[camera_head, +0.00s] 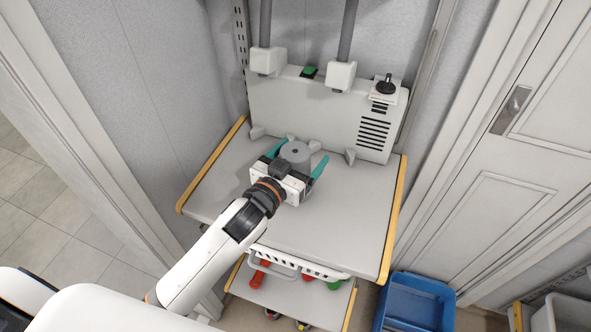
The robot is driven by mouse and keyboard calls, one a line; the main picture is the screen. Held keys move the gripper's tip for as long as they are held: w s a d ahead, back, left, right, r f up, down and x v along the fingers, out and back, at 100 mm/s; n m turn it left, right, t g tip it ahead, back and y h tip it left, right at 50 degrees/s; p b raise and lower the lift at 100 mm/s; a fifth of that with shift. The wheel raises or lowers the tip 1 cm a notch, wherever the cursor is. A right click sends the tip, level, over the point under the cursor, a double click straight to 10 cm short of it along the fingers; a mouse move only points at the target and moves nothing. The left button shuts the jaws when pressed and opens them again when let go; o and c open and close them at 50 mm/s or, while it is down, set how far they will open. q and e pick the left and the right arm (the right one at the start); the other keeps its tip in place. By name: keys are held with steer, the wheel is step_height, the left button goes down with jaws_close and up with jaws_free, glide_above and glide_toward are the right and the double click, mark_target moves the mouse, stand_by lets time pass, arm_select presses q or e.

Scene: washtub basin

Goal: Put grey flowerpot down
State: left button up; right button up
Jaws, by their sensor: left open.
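The grey flowerpot (295,151) shows as a round grey shape with a small dark spot in its middle. It is at the grey shelf top (345,208), in front of the white panel unit. My left gripper (297,160) reaches in from the lower left. Its two teal fingers are spread apart, one on each side of the flowerpot. The gripper body hides the near lower part of the pot, so I cannot tell its full contact with the surface. My right gripper is out of view.
A white panel unit (330,112) with vents and a black knob (386,86) stands at the back. A lower shelf (300,298) holds red and green items. A blue tub (415,301) is at lower right. The right part of the shelf top is clear.

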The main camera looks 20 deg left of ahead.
arm_select(q)
steer(key=shift+r, duration=0.1)
steer(key=c, duration=1.4)
